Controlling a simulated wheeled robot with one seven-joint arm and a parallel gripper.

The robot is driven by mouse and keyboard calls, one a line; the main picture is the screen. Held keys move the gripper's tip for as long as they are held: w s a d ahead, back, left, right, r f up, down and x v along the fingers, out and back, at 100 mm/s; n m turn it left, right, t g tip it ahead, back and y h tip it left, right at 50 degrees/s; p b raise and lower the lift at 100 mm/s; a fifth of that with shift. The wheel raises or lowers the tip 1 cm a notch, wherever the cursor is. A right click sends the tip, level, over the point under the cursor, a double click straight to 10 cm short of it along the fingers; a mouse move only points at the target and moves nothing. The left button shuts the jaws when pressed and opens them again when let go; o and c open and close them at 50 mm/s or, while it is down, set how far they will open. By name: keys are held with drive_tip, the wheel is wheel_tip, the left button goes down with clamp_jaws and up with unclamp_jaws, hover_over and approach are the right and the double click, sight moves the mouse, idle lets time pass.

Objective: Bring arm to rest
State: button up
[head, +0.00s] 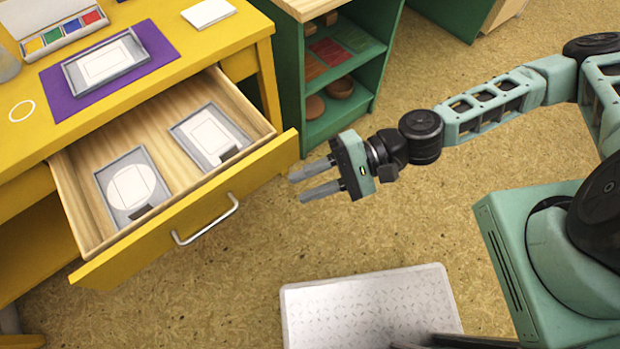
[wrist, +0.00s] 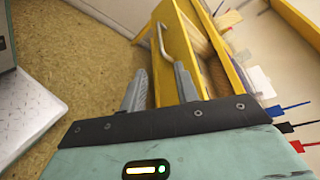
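My gripper (head: 316,181) is open and empty, held in the air to the right of the open drawer's front. Its two grey fingers are apart, and in the wrist view the open gripper (wrist: 160,90) points toward the drawer with its metal handle (wrist: 162,38). My arm stretches out from the right side of the head view, over the floor. The yellow drawer (head: 262,163) is pulled out from the desk. Inside lie a grey inkpad tray (head: 133,187) at the left and another grey tray (head: 209,137) at the right.
The yellow desk (head: 160,20) bears a purple mat (head: 58,97) with a grey tray (head: 108,60), a colour box (head: 63,37) and a white pad (head: 208,12). A green shelf (head: 288,75) stands behind my gripper. A white patterned platform (head: 365,305) is below. Floor between is clear.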

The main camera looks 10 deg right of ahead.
idle(0.3)
drive_tip(key=s+d+r+n+g+h, duration=0.1)
drive_tip(key=s+d+n+g+h, duration=0.1)
drive_tip(key=d+n+h, duration=0.9)
wheel_tip(320, 180, up, 30)
drive_tip(key=t+h+p, duration=0.3)
drive_tip(key=t+p, duration=0.2)
drive_tip(key=p, duration=0.8)
drive_tip(key=shift+s+a+n+h, duration=0.15)
drive_tip(key=shift+s+n+h, duration=0.05)
drive_tip(key=shift+n+h, duration=0.1)
drive_tip(key=shift+f, duration=0.1)
